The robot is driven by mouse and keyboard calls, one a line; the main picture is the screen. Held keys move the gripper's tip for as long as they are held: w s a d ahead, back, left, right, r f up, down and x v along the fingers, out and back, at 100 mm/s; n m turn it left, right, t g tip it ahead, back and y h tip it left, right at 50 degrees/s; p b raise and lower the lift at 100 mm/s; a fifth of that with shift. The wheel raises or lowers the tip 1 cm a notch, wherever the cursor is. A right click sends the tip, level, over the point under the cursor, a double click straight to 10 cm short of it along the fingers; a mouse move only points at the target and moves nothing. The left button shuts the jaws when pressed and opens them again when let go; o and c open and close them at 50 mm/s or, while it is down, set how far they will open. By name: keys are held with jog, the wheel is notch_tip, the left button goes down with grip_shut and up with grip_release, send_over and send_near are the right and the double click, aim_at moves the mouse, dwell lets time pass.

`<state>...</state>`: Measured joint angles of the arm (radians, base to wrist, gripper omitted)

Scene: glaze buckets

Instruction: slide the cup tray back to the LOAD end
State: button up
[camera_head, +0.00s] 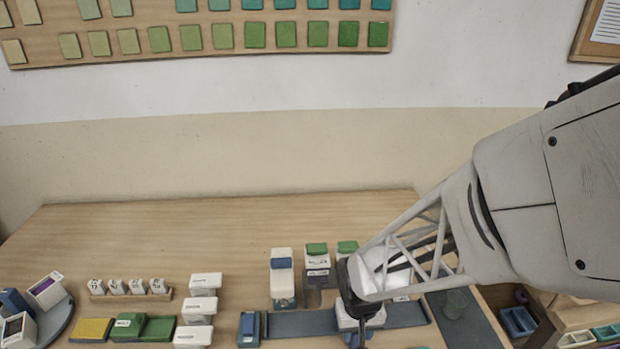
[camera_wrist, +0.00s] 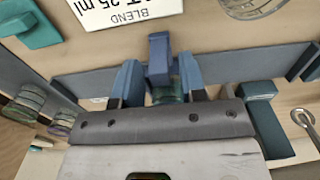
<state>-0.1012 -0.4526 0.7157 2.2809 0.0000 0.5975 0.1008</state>
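My gripper (camera_wrist: 160,82) points down over a slate rail (camera_wrist: 90,84), with its two blue fingers standing apart. A dark blue upright piece (camera_wrist: 159,50) stands between the fingers, with a narrow gap seeming to show on each side. A greenish, glassy thing (camera_wrist: 167,96), perhaps the cup, shows below it, partly hidden by my gripper body. I cannot tell for sure that the blue piece belongs to the cup tray. In the head view the rail (camera_head: 300,323) runs left to right, and my gripper (camera_head: 353,333) hides its middle. No LOAD lettering is readable.
White dispensers, one with a blue top (camera_head: 282,278) and one with a green top (camera_head: 317,262), stand behind the rail. A blue block (camera_head: 249,328) is at the rail's left end. White boxes (camera_head: 200,308) and a green block (camera_head: 158,328) lie further left. The back of the table is clear.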

grip_shut()
jog(key=shift+d, duration=0.1)
jog(key=shift+d, duration=5.55)
jog(key=shift+d, duration=2)
jog(key=shift+o, duration=0.2)
grip_release()
